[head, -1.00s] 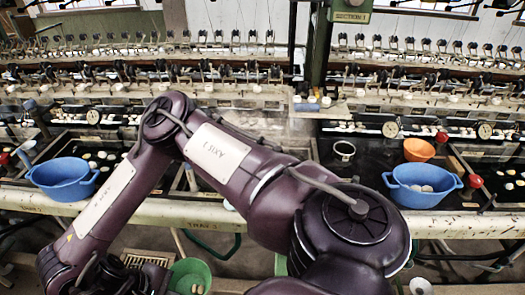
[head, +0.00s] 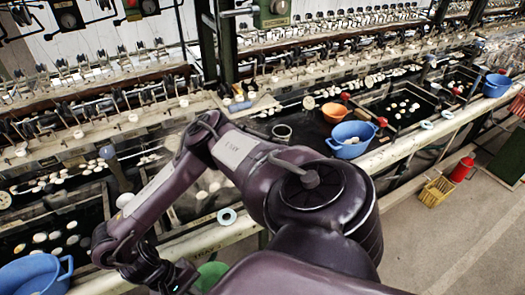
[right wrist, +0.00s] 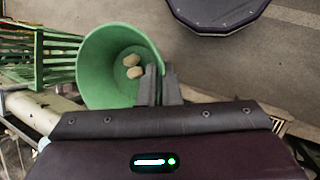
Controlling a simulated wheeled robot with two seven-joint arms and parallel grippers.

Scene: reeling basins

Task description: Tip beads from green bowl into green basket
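The green bowl (right wrist: 104,68) is in the right wrist view with its open mouth facing the camera. Two pale beads (right wrist: 134,66) lie inside it. My right gripper (right wrist: 160,80) has its fingers at the bowl's rim, apparently pinching the wall. In the head view, my right arm reaches across to the lower left, and only part of the green bowl (head: 211,273) shows beside the gripper (head: 188,276). A slatted green object, apparently the green basket (right wrist: 52,58), is left of the bowl in the right wrist view, partly cut off. My left gripper is out of view.
Blue basins (head: 352,139) and an orange bowl (head: 333,112) stand along the reeling bench (head: 400,148). A yellow basket (head: 437,190) and a red can (head: 462,169) stand on the floor at the right. Open floor (head: 440,245) lies at lower right.

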